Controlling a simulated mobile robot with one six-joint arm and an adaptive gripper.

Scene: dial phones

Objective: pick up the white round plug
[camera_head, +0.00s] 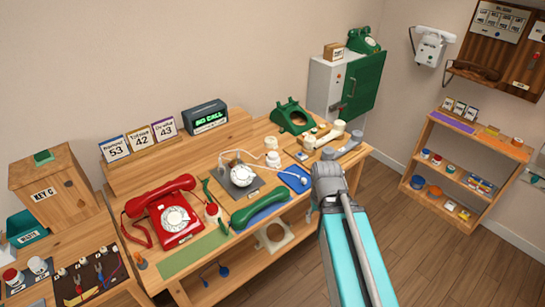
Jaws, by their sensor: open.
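Two small white round pieces stand close together near the middle of the workbench (225,215); the front one (273,159) is a short white cylinder. At this size I cannot tell for sure which is the white round plug. A white dial (241,176) with a white cord lies on a grey mat to their left. My gripper (322,196) hangs at the bench's front right edge, to the right of and nearer than the white pieces, apart from them. It is open, with nothing seen in it; my arm hides most of its fingers.
A blue mat (292,179) lies between the white pieces and my gripper. A green handset (262,206) and a red dial phone (174,217) are at the front. A green phone body (291,116) and cream parts (338,127) stand behind. Open floor is at right.

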